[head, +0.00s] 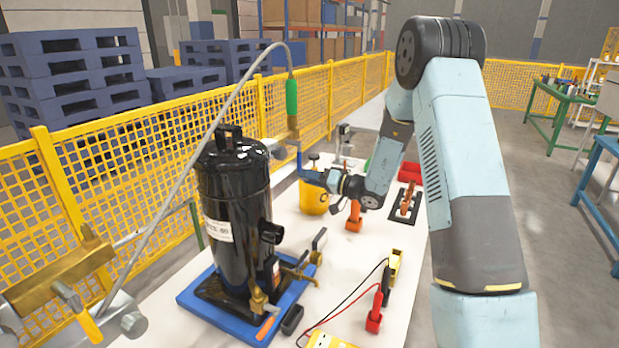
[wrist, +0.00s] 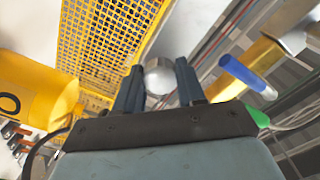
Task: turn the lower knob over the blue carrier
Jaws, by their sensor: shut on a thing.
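My gripper (head: 306,176) is behind and right of the black compressor (head: 236,195) in the head view, pointing left. In the wrist view its two dark fingers (wrist: 160,90) stand on either side of a round silver knob (wrist: 158,75) and are shut on it. The knob's grip is hard to make out in the head view, where the tips are small. The compressor stands upright on the blue carrier (head: 190,300). A blue cylindrical piece (wrist: 248,75) lies right of the fingers in the wrist view, apart from them.
A yellow canister (head: 313,198) stands close below my gripper; it also shows in the wrist view (wrist: 35,92). A green-handled torch (head: 291,98) hangs on a grey hose above. A meter with leads (head: 330,341) and orange tools lie on the white table. Yellow mesh fencing (head: 130,150) runs behind.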

